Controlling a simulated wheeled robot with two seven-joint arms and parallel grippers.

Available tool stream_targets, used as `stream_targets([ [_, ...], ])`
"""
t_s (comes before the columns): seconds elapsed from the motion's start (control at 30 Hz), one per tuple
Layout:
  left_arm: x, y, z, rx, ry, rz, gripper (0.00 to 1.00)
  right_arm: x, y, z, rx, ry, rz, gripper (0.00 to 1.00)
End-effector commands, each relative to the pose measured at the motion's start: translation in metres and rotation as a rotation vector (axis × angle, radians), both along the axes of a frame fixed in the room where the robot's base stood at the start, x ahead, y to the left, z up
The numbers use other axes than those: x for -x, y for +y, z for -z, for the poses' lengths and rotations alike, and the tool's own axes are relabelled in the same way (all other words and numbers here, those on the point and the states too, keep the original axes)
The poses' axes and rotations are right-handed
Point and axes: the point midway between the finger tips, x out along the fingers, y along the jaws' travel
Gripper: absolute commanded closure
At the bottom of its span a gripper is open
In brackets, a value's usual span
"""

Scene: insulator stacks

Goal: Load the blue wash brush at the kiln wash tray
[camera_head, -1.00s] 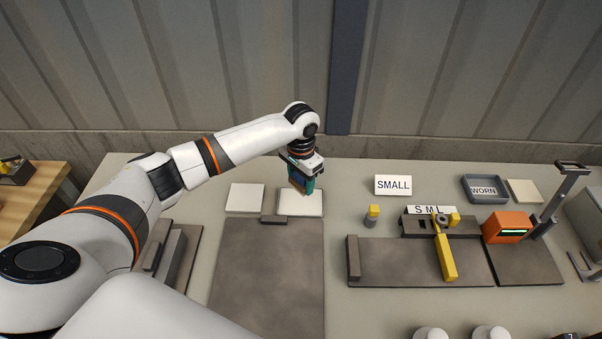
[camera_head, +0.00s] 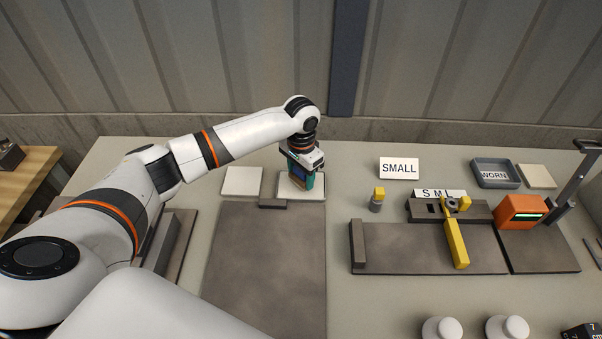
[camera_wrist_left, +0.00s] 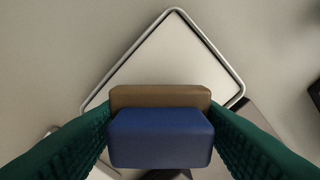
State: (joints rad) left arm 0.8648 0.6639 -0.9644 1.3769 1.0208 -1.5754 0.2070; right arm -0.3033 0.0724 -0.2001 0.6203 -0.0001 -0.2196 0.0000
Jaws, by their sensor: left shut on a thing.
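My left gripper (camera_head: 303,182) has teal fingers and points down at the back of the table. It is shut on the blue wash brush, which has a blue block (camera_wrist_left: 160,138) and a brown strip (camera_wrist_left: 160,97) in the left wrist view. The brush is over the pale, rimmed tray that I take to be the kiln wash tray (camera_head: 286,188); the tray also fills the middle of the left wrist view (camera_wrist_left: 165,55). I cannot tell whether the brush touches the tray. The brush's lower end is mostly hidden by the gripper. My right gripper is not in view.
A second pale square (camera_head: 242,180) lies left of the tray. A dark mat (camera_head: 265,265) lies in front. To the right are a SMALL sign (camera_head: 398,168), a yellow-handled fixture (camera_head: 457,243), an orange box (camera_head: 520,211) and a WORN tray (camera_head: 496,185). White insulators (camera_head: 442,328) stand at the front edge.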

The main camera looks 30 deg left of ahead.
Motion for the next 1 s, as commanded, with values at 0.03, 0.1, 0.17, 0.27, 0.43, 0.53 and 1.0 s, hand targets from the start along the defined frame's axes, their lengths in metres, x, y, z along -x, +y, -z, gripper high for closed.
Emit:
stream_targets([
  [0.03, -0.0001, 0.0001, -0.0002, 0.0, 0.0, 0.0, 0.64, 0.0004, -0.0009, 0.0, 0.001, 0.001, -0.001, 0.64],
  [0.1, -0.0002, 0.0, -0.0002, 0.0, 0.0, 0.0, 0.64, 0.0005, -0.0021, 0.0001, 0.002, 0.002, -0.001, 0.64],
  [0.17, -0.0001, 0.0, -0.0002, 0.0, 0.0, 0.0, 0.64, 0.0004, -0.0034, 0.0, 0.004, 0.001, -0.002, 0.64],
  [0.27, -0.0002, -0.0001, -0.0001, 0.0, 0.0, 0.0, 0.64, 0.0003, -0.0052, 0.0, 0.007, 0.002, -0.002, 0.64],
  [0.43, -0.0001, -0.0001, 0.0009, 0.0, 0.0, 0.0, 0.64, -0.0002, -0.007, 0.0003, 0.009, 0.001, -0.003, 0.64],
  [0.53, -0.0002, -0.0001, 0.002, 0.0, 0.0, 0.0, 0.64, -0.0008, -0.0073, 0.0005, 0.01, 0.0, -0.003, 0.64],
  [1.0, -0.0003, -0.0001, 0.0078, 0.0, -0.001, -0.001, 0.64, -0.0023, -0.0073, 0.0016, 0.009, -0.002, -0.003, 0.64],
])
